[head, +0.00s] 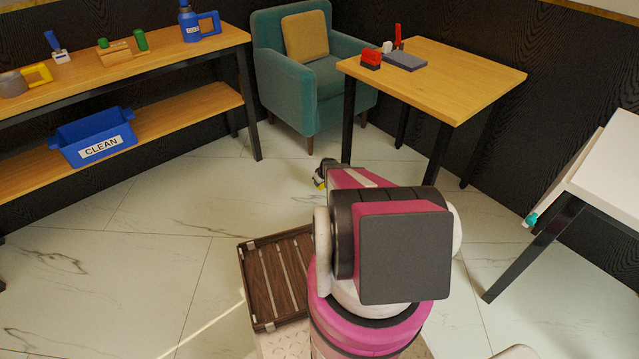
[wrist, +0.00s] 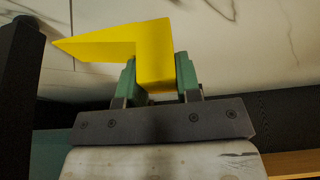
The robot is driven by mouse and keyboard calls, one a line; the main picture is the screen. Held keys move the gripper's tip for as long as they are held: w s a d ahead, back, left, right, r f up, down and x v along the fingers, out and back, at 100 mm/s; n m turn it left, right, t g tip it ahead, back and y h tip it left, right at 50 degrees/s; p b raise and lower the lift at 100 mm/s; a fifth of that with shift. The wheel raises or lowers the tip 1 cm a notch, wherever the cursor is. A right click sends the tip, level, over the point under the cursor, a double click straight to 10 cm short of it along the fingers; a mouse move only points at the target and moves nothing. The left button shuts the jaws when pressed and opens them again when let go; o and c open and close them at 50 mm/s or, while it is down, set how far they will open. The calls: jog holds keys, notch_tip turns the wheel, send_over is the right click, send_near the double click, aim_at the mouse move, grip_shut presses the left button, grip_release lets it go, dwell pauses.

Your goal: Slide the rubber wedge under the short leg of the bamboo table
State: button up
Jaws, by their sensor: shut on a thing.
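The yellow rubber wedge (wrist: 155,50) is held between the green-tipped fingers of my gripper (wrist: 158,78). Its thin pointed end reaches left in the wrist view. A dark upright post, seemingly a table leg (wrist: 18,70), stands left of the wedge tip, apart from it in the picture. In the head view the bamboo table (head: 440,75) has black legs. My gripper (head: 320,174) is low near the floor, left of the table's left leg (head: 348,120). My arm hides the lower end of the front leg (head: 438,152). I cannot tell which leg is short.
A teal armchair (head: 300,85) stands behind the gripper. A red item (head: 371,60) and a grey block (head: 405,61) lie on the bamboo table. A shelf with a blue bin (head: 93,138) is at left, a white table (head: 610,165) at right.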

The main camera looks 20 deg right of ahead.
jog(key=shift+f, duration=0.1)
jog(key=shift+w+d+f, duration=0.15)
jog(key=shift+d+f, duration=0.15)
jog(key=shift+f, duration=0.8)
jog(key=shift+w+d+f, duration=0.1)
jog(key=shift+d+f, duration=0.25)
jog(key=shift+f, duration=0.75)
jog(key=shift+w+d+f, duration=0.15)
jog(key=shift+d+f, duration=0.15)
jog(key=shift+f, duration=0.8)
jog(key=shift+w+d+f, duration=0.15)
jog(key=shift+w+d, duration=0.05)
jog(key=shift+d, duration=0.35)
jog(key=shift+w+d+f, duration=0.1)
jog(key=shift+w+d, duration=0.05)
jog(key=shift+d, duration=0.4)
jog(key=shift+w+d+f, duration=0.15)
jog(key=shift+w+d, duration=0.05)
jog(key=shift+d, duration=0.35)
jog(key=shift+f, duration=0.15)
jog(key=shift+w+d, duration=0.35)
jog(key=shift+d, duration=0.55)
jog(key=shift+w+d, duration=0.3)
jog(key=shift+d, duration=0.55)
jog(key=o, duration=1)
